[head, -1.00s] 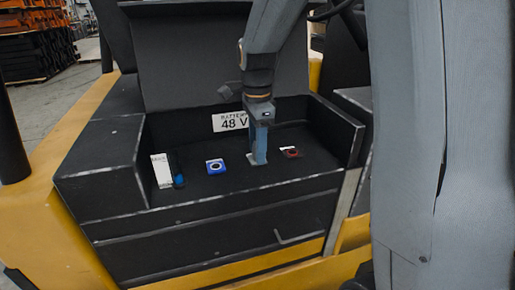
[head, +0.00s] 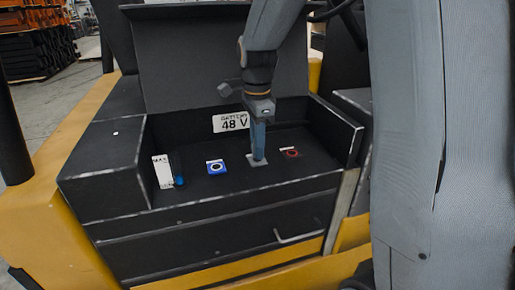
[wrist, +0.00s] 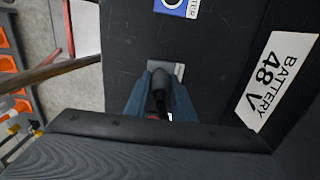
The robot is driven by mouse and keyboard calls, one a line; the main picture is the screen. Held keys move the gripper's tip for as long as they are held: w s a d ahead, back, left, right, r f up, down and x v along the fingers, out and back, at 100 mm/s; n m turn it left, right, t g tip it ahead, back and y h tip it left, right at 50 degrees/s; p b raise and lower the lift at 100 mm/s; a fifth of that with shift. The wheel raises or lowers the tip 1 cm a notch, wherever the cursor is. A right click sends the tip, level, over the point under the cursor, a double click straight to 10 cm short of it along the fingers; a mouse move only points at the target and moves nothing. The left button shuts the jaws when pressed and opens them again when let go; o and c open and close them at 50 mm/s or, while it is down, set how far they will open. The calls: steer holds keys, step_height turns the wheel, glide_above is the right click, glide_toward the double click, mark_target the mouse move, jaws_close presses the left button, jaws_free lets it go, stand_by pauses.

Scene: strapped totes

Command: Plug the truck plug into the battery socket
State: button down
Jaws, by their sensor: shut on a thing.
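My gripper (head: 258,157) points down into the black battery compartment (head: 190,205). In the wrist view its two blue-grey fingers (wrist: 160,98) are shut on a dark rounded plug (wrist: 159,84) with a cable. The plug is hidden behind the fingers in the head view. A light grey plate (head: 257,162) lies right at the fingertips, and it shows just beyond the plug in the wrist view (wrist: 179,70). I cannot tell whether the plug touches it. A blue-framed round socket (head: 217,167) sits to the left of the gripper, a red-ringed one (head: 291,153) to the right.
A white label "BATTERY 48 V" (head: 231,122) is on the compartment's back wall. A white tag with a blue part (head: 162,171) stands at the left. Low walls edge the compartment, and a raised dark lid (head: 200,60) stands behind it.

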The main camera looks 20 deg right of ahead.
steer(key=shift+r+p, duration=2.2)
steer(key=shift+r, duration=0.25)
steer(key=shift+r, duration=0.1)
step_height(320, 180, up, 6)
steer(key=p, duration=0.5)
